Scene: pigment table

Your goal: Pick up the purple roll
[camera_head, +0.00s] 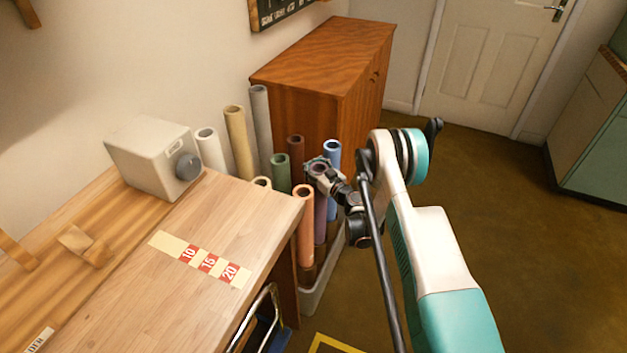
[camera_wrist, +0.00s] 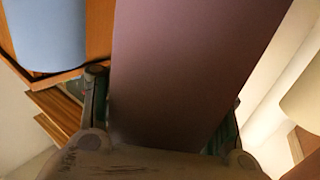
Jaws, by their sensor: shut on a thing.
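The purple roll (camera_head: 320,217) stands upright among several other rolls beyond the right edge of the table. My gripper (camera_head: 319,170) is at its top end, with the jaws closed around it. In the wrist view the purple roll (camera_wrist: 190,70) fills the middle, between the two fingers (camera_wrist: 160,115). The fingertips are mostly hidden behind the roll. The lower part of the roll is partly hidden by the orange roll (camera_head: 303,225) in front of it.
A blue roll (camera_head: 333,155) stands close behind the purple one, and green (camera_head: 281,172) and maroon (camera_head: 296,150) rolls stand to its left. A white bin (camera_head: 318,290) is at their base. The wooden table (camera_head: 215,215) is left; a wooden cabinet (camera_head: 310,85) is behind. Floor at right is clear.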

